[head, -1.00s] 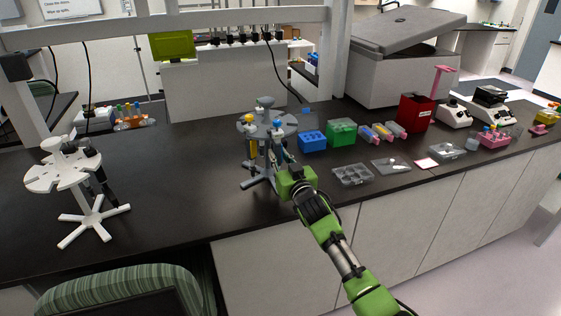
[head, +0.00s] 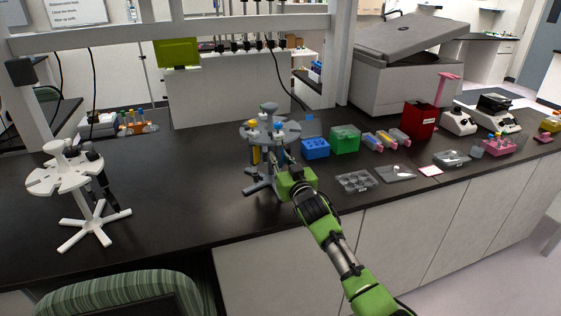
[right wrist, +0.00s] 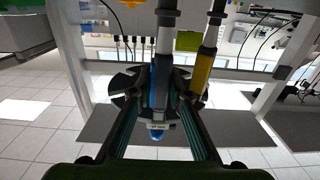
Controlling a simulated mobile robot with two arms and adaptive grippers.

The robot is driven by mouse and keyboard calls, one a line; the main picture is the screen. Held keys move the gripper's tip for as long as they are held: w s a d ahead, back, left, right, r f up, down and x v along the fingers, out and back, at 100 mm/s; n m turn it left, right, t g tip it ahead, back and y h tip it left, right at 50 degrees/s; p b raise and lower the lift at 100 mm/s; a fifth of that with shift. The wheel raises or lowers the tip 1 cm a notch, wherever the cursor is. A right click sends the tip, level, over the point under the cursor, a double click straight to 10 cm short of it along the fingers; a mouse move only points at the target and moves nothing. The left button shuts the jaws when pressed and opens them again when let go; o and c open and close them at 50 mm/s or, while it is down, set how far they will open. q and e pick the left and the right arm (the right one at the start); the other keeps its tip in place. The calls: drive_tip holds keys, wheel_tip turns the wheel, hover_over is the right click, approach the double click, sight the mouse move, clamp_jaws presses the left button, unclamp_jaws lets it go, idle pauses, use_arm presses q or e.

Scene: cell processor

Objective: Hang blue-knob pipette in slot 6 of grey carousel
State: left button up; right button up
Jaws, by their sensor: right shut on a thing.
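The grey carousel (head: 256,129) stands on the dark bench in front of me. The blue-knob pipette is upright at its front right side, with its blue knob (head: 278,126) at about disc height. My right gripper (head: 282,168) is shut on this pipette below the disc. In the right wrist view, which is upside down, the pipette (right wrist: 161,80) runs between the two fingers, knob toward the bottom. It is at the carousel's rim; I cannot tell whether it hangs in a slot. Slot numbers are not readable. A yellow pipette (right wrist: 202,72) hangs beside it. My left gripper is not in view.
A white carousel (head: 62,180) with dark pipettes stands at the left. A blue rack (head: 315,149), a green box (head: 345,139) and a clear tray (head: 357,182) lie right of the grey carousel. The bench between the two carousels is clear.

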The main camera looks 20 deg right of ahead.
drive_tip(key=shift+w, duration=0.15)
drive_tip(key=shift+f, duration=0.3)
idle(0.8)
drive_tip(key=o, duration=0.8)
drive_tip(key=s, duration=1.2)
drive_tip(key=shift+d, duration=0.25)
